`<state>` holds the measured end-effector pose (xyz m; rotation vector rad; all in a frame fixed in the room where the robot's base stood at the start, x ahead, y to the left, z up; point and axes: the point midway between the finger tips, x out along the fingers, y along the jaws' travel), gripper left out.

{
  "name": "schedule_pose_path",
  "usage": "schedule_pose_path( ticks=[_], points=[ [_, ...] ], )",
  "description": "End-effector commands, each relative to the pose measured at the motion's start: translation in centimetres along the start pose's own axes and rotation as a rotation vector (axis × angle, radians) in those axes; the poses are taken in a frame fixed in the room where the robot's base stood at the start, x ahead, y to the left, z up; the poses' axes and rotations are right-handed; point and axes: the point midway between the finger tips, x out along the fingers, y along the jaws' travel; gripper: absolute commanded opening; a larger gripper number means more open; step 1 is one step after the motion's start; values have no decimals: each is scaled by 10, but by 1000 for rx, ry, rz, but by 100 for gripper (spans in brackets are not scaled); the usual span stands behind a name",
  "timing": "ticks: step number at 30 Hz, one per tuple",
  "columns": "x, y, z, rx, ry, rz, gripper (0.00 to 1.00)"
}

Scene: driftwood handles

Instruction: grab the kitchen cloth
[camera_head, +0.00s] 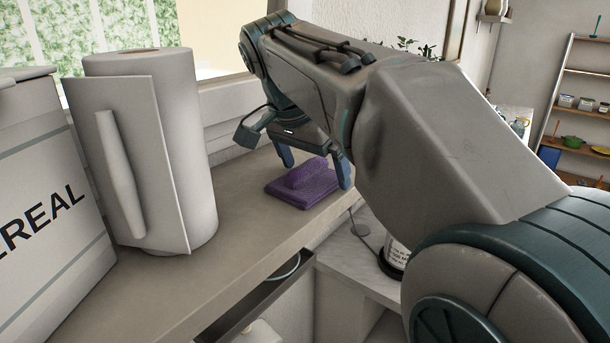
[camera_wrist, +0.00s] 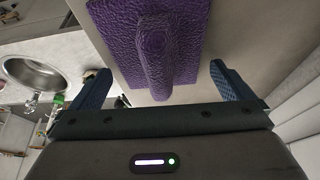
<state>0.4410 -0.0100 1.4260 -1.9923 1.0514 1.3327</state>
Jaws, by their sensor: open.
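The kitchen cloth (camera_head: 303,184) is purple and lies on the beige counter, with a raised ridge along its middle. In the wrist view the cloth (camera_wrist: 192,40) fills the upper middle, its ridge pointing down the picture between my fingers. My gripper (camera_head: 316,176) is open just above the cloth, one finger behind it and the other at its right side. In the wrist view my gripper (camera_wrist: 160,88) has its two blue fingers wide apart, with nothing held between them. Contact between fingers and cloth cannot be told.
A paper towel roll (camera_head: 184,150) and a cereal box (camera_head: 45,200) stand on the counter (camera_head: 235,255) at left. An open drawer (camera_head: 262,305) lies below the counter's front edge. A sink (camera_wrist: 32,75) shows at left in the wrist view.

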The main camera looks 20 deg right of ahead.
Motion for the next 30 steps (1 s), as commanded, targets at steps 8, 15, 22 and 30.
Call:
schedule_pose_path(
  ticks=[8, 15, 22, 30],
  points=[
    [1, 0, 0, 0, 0, -1, 92],
    [1, 0, 0, -1, 1, -1, 59],
    [0, 0, 0, -1, 1, -1, 59],
    [-14, -1, -6, 0, 1, -2, 59]
  ],
)
